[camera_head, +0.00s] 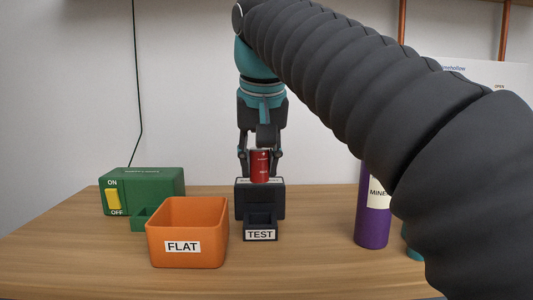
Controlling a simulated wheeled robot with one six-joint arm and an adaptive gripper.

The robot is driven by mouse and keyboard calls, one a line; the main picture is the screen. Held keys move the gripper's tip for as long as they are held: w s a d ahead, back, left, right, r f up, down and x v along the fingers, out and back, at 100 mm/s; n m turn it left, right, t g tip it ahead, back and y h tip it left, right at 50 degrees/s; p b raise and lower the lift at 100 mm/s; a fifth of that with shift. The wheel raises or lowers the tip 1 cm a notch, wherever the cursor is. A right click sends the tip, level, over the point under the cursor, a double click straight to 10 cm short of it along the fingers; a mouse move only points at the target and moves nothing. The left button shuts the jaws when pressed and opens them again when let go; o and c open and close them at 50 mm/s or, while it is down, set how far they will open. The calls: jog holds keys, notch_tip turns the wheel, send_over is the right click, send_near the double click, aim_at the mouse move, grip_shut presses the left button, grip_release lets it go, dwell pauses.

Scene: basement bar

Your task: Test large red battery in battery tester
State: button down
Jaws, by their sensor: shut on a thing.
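The large red battery (260,167) is upright between the fingers of my gripper (260,160). My gripper points down from above and is shut on the battery. The battery is at the top of the dark battery tester (273,200), which has a white "TEST" label on its front. The battery's lower end is hidden behind or in the tester's top edge; I cannot tell how deep it sits. The tester stands near the middle of the wooden table.
An orange "FLAT" bin (215,240) stands front left of the tester. A green box (160,186) with a yellow ON/OFF switch (113,200) is behind it. A purple cylinder (371,222) stands at right, partly behind my arm. The table (310,255) is clear between tester and cylinder.

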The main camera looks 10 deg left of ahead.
aim_at(260, 213)
jog(key=shift+f, duration=1.4)
jog(key=shift+f+b, duration=2.15)
jog(key=shift+f, duration=1.5)
jog(key=shift+s+f, duration=0.1)
jog(key=c, duration=1.2)
grip_release()
jog(key=o, duration=0.5)
jog(key=shift+w+f, duration=0.1)
jog(key=shift+w, duration=0.1)
jog(key=shift+s+r, duration=0.1)
jog(key=shift+r, duration=0.1)
jog(key=shift+s+r, duration=0.1)
jog(key=shift+r, duration=0.2)
jog(key=v, duration=1.1)
jog(key=shift+d+r, duration=0.25)
jog(key=shift+r, duration=0.15)
